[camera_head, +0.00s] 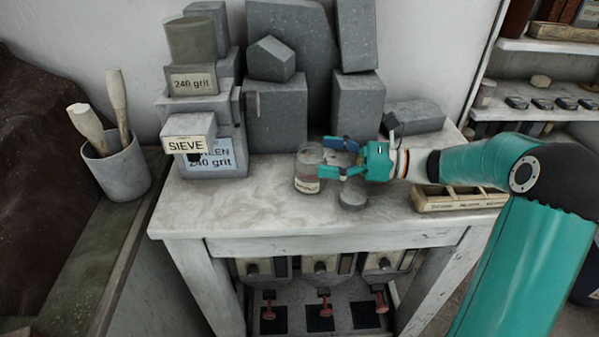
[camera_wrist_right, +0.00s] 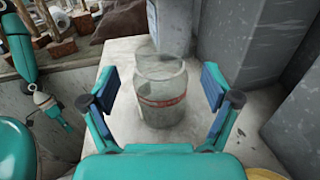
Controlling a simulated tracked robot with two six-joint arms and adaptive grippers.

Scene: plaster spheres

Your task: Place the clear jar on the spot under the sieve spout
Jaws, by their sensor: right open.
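The clear jar (camera_head: 307,178), with a pale label, stands upright on the marble-topped table. It also shows in the right wrist view (camera_wrist_right: 161,100), with a red-striped label. My right gripper (camera_head: 328,157) is open and comes in from the right at the jar. In the wrist view its fingers (camera_wrist_right: 160,82) are spread, one on each side of the jar, with gaps between. The sieve (camera_head: 186,128) stands at the table's left end, its small dark spout (camera_head: 195,157) under the SIEVE label. The spot under it cannot be made out.
A grey round disc (camera_head: 352,195) lies just right of the jar. Grey blocks (camera_head: 277,115) stand behind. A shallow tray (camera_head: 440,204) lies at the right, under my arm. Bare tabletop (camera_head: 265,190) lies between jar and sieve.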

